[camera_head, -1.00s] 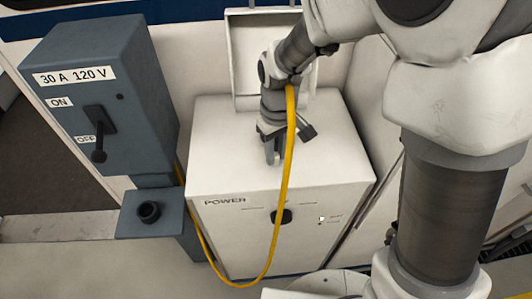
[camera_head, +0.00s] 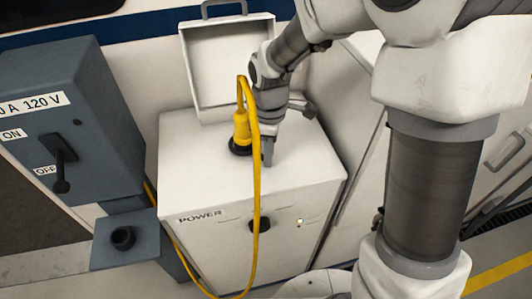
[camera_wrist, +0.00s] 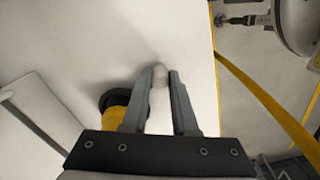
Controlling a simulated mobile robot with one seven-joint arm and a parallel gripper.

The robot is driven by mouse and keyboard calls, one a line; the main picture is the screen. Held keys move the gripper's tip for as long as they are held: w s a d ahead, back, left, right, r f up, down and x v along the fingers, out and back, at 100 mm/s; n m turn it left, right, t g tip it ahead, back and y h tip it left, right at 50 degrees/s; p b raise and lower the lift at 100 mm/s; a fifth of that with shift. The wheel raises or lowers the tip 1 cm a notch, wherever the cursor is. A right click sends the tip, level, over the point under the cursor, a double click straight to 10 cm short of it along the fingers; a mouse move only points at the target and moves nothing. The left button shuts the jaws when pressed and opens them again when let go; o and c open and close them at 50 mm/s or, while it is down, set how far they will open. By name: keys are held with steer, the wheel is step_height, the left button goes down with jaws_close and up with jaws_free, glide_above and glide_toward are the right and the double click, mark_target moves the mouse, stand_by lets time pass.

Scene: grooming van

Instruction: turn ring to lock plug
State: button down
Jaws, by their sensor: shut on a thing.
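The yellow plug (camera_head: 242,128) stands upright on top of the white power box (camera_head: 185,185), with its yellow cable looping up and over it. A dark ring (camera_head: 239,148) circles its foot. In the wrist view the plug (camera_wrist: 122,97) and the dark ring (camera_wrist: 108,99) show just left of my fingers, partly covered by the left one. My gripper (camera_head: 268,155) points down beside the plug, on its right. In the wrist view my gripper (camera_wrist: 160,78) is shut on a small pale rounded piece (camera_wrist: 159,76). I cannot tell whether this piece joins the ring.
A grey switch box (camera_head: 85,120) with a lever by OFF stands at the left. Below it a grey shelf (camera_head: 105,255) carries a dark round socket (camera_head: 122,237). An open white lid (camera_head: 187,75) rises behind the box top. The cable (camera_head: 256,200) hangs down the box front.

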steer(key=shift+f, duration=0.1)
stand_by(0.4)
steer(key=c, duration=0.7)
jaws_free()
step_height(320, 180, up, 17)
steer(key=shift+w+r+p, duration=0.1)
steer(key=shift+r+p, duration=0.1)
steer(key=shift+p, duration=0.3)
